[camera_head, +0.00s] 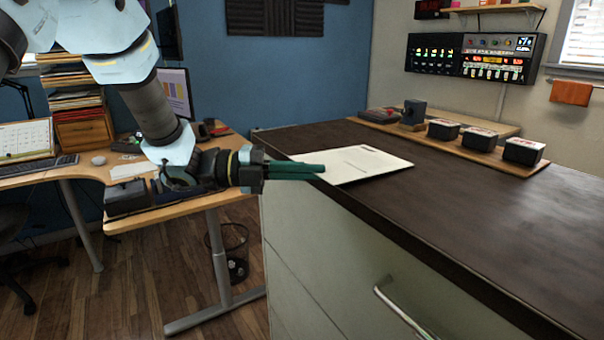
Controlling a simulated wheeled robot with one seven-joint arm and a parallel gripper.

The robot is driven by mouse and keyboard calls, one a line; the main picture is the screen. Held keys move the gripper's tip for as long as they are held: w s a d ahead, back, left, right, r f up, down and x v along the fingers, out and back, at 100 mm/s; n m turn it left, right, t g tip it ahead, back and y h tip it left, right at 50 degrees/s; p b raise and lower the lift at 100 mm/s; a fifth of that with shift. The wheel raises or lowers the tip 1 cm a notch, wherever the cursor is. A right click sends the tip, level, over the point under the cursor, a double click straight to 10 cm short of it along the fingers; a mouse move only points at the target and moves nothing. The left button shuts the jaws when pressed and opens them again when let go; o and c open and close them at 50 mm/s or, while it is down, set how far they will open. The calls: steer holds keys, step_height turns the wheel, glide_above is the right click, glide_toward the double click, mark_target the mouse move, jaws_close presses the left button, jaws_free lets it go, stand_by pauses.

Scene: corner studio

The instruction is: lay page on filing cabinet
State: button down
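The page (362,163) is a flat white sheet with faint marks. It is level at the left end of the filing cabinet's dark top (440,200), its near-left side along the cabinet edge. I cannot tell whether it rests on the top or is held just above it. My gripper (318,171) comes in from the left, its green fingers level and close together at the page's left edge. They appear shut on that edge and hide part of it. The cabinet (310,260) is pale, with a metal drawer handle (400,308) in front.
A wooden board (470,150) with several dark boxes lies along the back of the cabinet top. The top's front right is clear. A wooden desk (90,170) with a keyboard (38,165) and paper trays (75,90) stands left. A wire bin (236,240) is below.

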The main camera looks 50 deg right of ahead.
steer(key=shift+s+d, duration=0.1)
steer(key=shift+d, duration=0.1)
steer(key=c, duration=1.6)
jaws_free()
steer(key=c, duration=1.1)
jaws_free()
steer(key=shift+f, duration=0.1)
steer(key=shift+o, duration=0.4)
steer(key=shift+a+f, duration=0.1)
steer(key=shift+f, duration=0.1)
steer(key=b+v, duration=0.3)
steer(key=v, duration=0.7)
steer(key=shift+w+a+r, duration=0.2)
steer(key=shift+w+r, duration=0.1)
